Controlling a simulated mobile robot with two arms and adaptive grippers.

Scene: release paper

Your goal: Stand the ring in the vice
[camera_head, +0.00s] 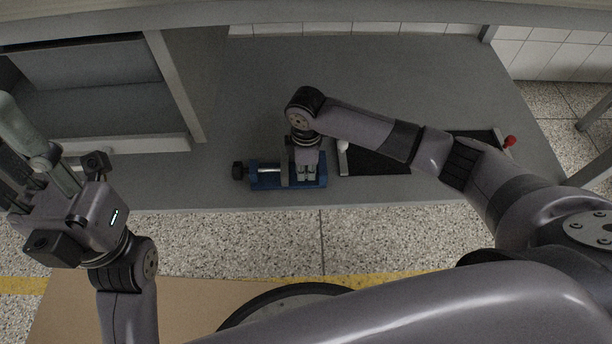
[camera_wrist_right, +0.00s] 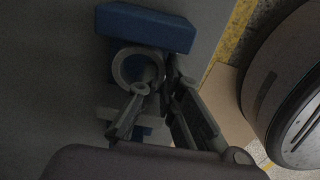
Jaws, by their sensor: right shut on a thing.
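The blue vice (camera_head: 262,181) lies near the front edge of the grey table, with a metal screw and a dark end at its left. In the right wrist view its blue end (camera_wrist_right: 146,27) shows at the top. The grey ring (camera_wrist_right: 122,66) shows there between the blue end and a grey jaw, its round opening facing the camera. My right gripper (camera_head: 307,174) is over the right part of the vice. Its fingertips (camera_wrist_right: 156,80) are closed on the ring's rim. The ring's lower edge is partly hidden. My left gripper (camera_head: 30,165) is at the far left, away from the vice; its fingertips are unclear.
A black board (camera_head: 375,162) lies right of the vice, partly under my right arm. A white knob (camera_head: 343,146) and a red knob (camera_head: 510,141) show at its sides. A grey shelf (camera_head: 90,95) stands at the back left. The table behind the vice is clear.

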